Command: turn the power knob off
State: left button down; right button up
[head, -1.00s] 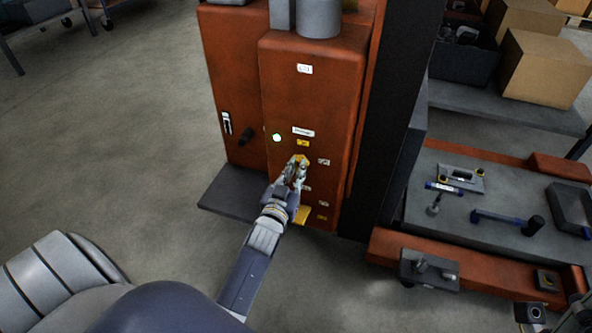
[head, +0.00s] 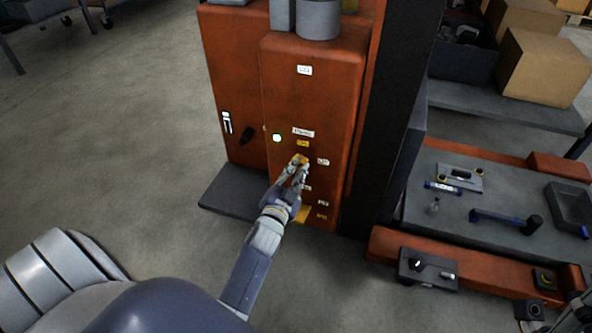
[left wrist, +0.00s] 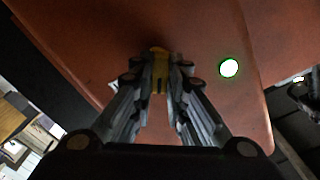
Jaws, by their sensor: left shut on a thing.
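The orange-red cabinet (head: 310,85) stands upright in the middle of the head view. A yellow-orange knob (head: 299,159) is on its front, below a small yellow label. My left gripper (head: 298,168) reaches up to it and is shut on it. In the left wrist view the yellow knob (left wrist: 158,70) sits between the two fingertips (left wrist: 159,80), which hide its sides. A round lamp (head: 277,138) on the cabinet glows white-green; it also shows in the left wrist view (left wrist: 229,68). Part of what looks like my right gripper (head: 575,310) shows at the lower right corner, its fingers unclear.
A workbench with tools (head: 455,215) stands at the right, with cardboard boxes (head: 543,65) behind.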

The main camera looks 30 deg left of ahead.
pick_arm(q)
jog(key=m, duration=0.3)
jog(key=m, duration=0.5)
jog(key=shift+b, duration=0.4)
jog(key=m, duration=0.2)
jog(key=shift+m+b, duration=0.35)
jog(key=shift+m, duration=0.05)
jog(key=c, duration=1.5)
grip_release()
jog(key=shift+o, duration=0.2)
